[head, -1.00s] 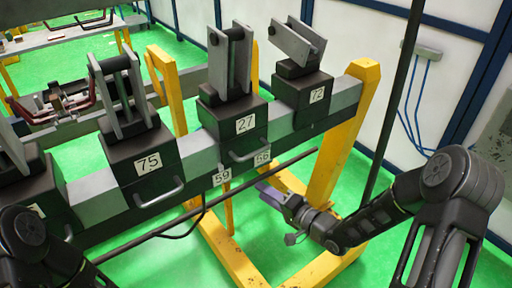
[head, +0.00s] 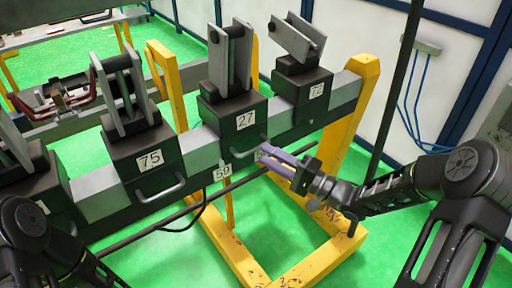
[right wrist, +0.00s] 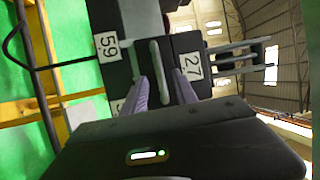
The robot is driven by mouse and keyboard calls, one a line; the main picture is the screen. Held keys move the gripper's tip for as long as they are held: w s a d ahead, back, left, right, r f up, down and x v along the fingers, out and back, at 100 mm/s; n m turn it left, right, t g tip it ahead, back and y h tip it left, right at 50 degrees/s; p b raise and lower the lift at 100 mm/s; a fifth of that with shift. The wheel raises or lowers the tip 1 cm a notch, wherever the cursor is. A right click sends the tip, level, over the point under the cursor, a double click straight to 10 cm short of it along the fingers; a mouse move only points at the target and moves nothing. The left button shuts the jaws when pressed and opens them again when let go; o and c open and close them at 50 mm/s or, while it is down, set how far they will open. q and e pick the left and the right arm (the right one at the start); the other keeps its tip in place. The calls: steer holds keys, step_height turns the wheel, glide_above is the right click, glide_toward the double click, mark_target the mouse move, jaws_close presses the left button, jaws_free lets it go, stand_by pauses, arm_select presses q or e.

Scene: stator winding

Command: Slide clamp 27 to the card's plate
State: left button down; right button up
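Clamp 27 (head: 232,112) is a dark block with an upright pair of grey jaws, seated on the grey beam (head: 203,152) between clamps 75 and 72. Its front handle also shows in the right wrist view (right wrist: 158,62). My right gripper (head: 266,152) is open, its purple fingers pointing at that handle. In the right wrist view the fingers (right wrist: 160,84) lie either side of the handle's line, with a gap between them; I cannot tell if they touch it. Plate 59 (head: 222,173) is below the clamp; a second plate beside it is mostly hidden by the fingers. I see no card. My left gripper is out of view.
Clamp 75 (head: 143,155) stands left on the beam, clamp 72 (head: 303,92) right, close to the beam's yellow end post (head: 350,120). Bare beam shows on both sides of clamp 27. A dark rod (head: 245,182) runs in front, below the beam.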

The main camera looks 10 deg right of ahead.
mark_target(256, 147)
steer(key=shift+p+x, duration=0.3)
steer(key=shift+x, duration=1.95)
steer(key=shift+c, duration=0.3)
jaws_close()
